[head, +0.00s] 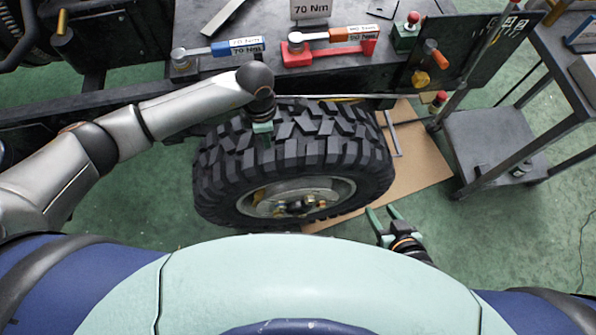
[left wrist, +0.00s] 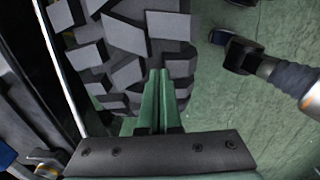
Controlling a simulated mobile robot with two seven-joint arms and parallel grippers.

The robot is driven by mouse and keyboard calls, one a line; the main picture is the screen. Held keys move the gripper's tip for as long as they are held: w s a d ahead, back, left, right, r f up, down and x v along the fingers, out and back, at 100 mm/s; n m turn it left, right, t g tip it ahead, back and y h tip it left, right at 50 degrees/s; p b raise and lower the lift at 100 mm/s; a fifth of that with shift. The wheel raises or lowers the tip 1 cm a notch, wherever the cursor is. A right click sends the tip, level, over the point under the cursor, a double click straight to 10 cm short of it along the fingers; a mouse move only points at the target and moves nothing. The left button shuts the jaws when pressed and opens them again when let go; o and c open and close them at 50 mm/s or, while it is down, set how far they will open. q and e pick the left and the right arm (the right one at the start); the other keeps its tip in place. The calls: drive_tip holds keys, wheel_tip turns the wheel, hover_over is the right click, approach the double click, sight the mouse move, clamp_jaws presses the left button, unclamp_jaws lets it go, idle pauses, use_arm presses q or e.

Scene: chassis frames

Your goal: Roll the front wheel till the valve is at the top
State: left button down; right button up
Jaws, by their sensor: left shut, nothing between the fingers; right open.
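The front wheel (head: 315,150) has a chunky black tyre and a metal rim (head: 297,198) with a hub in the middle. It stands upright in the middle of the head view, and its tread (left wrist: 135,40) fills the upper left of the left wrist view. I cannot make out the valve. My left gripper (head: 265,142) is shut and empty, its green fingers at the tread on the upper left of the tyre. In the left wrist view the closed fingertips (left wrist: 158,75) lie against or just over the tread blocks. My right gripper (head: 383,218) is open and empty, right of the wheel's lower edge.
A dark bench (head: 385,75) behind the wheel holds a blue-handled torque wrench (head: 230,48) and an orange-handled one in a red holder (head: 330,50). A cardboard sheet (head: 415,160) lies on the green floor under the wheel. A grey cart (head: 495,140) stands at right.

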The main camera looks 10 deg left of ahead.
sight(294, 143)
use_arm(q)
drive_tip(key=shift+f, duration=0.2)
drive_tip(key=shift+f+b, duration=0.5)
drive_tip(key=shift+b, duration=0.15)
drive_tip(key=shift+d, duration=0.1)
drive_tip(key=shift+w+d+r+b, duration=0.2)
drive_tip(key=shift+w+d+b, duration=0.1)
drive_tip(key=shift+d, duration=0.45)
drive_tip(key=shift+w+d+r+b, duration=0.15)
drive_tip(key=shift+d+b, duration=0.15)
drive_tip(key=shift+d, duration=0.4)
drive_tip(key=shift+d, duration=0.2)
drive_tip(key=shift+w+d+f+b, duration=0.1)
drive_tip(key=shift+w+d+b, duration=0.15)
drive_tip(key=shift+d+b, duration=0.4)
drive_tip(key=shift+w+d+b, duration=0.2)
drive_tip(key=shift+d+b, duration=0.25)
drive_tip(key=shift+d, duration=0.25)
